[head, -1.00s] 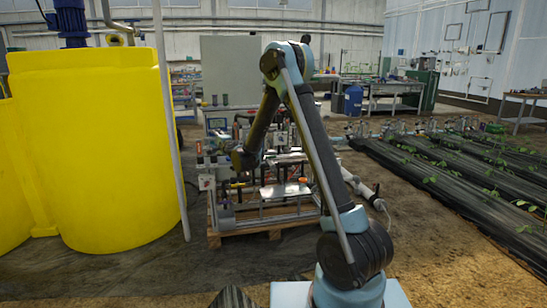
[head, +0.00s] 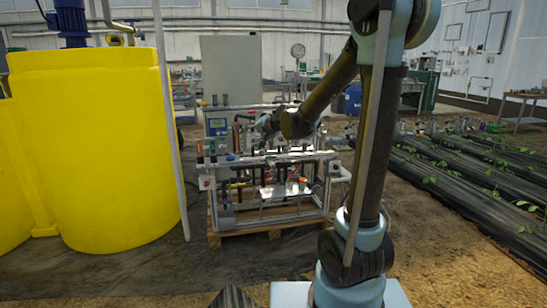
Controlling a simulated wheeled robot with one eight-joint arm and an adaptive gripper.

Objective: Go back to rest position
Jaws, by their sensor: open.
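My arm rises from its base at the lower right of the head view, with its elbow near the top edge. Its forearm slopes down and left to the wrist, in front of the fertigation skid (head: 268,213). My gripper (head: 265,125) is small at the end of the wrist, above the skid's upper pipes and apparently clear of them. It is open, and I see nothing held in it. The fingertips are hard to make out against the piping. The skid is a frame of grey pipes, valves and fittings on a wooden pallet (head: 275,232).
A large yellow tank (head: 95,150) stands at the left, with a thin grey post (head: 168,130) beside it. A grey cabinet (head: 231,72) rises behind the skid. Black-covered plant beds (head: 450,165) run along the right. The floor in front of the skid is clear.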

